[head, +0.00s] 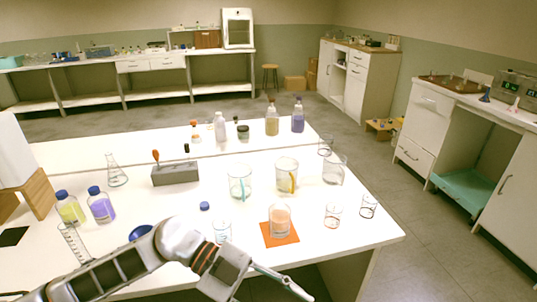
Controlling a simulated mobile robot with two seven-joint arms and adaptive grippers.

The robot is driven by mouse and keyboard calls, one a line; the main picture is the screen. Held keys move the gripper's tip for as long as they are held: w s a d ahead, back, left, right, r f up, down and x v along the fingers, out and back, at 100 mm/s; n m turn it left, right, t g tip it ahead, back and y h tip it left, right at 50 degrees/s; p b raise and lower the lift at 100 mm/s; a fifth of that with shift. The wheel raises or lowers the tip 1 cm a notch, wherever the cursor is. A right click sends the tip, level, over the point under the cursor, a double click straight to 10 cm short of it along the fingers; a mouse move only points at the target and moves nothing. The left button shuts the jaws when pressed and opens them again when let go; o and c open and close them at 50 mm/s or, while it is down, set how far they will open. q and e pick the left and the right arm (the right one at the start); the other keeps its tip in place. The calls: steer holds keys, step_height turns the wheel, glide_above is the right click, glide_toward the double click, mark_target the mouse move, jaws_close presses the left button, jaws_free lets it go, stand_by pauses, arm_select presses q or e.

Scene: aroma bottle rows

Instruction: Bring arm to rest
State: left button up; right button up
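My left arm comes in from the lower left and reaches over the front edge of the white table (330,262). My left gripper (290,286) is at the bottom middle, below and in front of the orange mat (291,240). A thin light finger points to the lower right; the rest of the gripper is hidden or cut off by the frame, so its opening is unclear. I see nothing held. A beaker with peach liquid (280,220) stands upright on the mat, apart from the gripper. My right gripper is not in view.
Beakers (240,182) and (287,175), a grey rack (175,174), a yellow bottle (70,209) and a purple bottle (102,207) stand on the table.

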arm_select(q)
steer(key=w+d+r+n+t+h, duration=0.3)
steer(key=w+r+n+t+h, duration=0.15)
steer(key=r+t+h, duration=0.35)
steer(key=w+a+f+n+t+y, duration=0.7)
steer(key=a+f+n+t, duration=0.35)
steer(key=n+t, duration=0.25)
steer(key=s+a+f+n+g+y, duration=0.2)
steer(key=s+a+f+y, duration=0.1)
steer(key=f, duration=0.5)
steer(key=s+a+f+n+g+y, duration=0.1)
steer(key=s+a+f+n+y, duration=0.1)
steer(key=s+a+f+y, duration=0.2)
steer(key=s+a+f+n+g+y, duration=0.2)
steer(key=s+a+f+y, duration=0.2)
steer(key=f, duration=1)
steer(key=s+a, duration=0.3)
steer(key=a, duration=0.2)
steer(key=shift+s+a+f+g, duration=0.2)
steer(key=shift+a+f+g, duration=0.05)
steer(key=shift+g, duration=0.05)
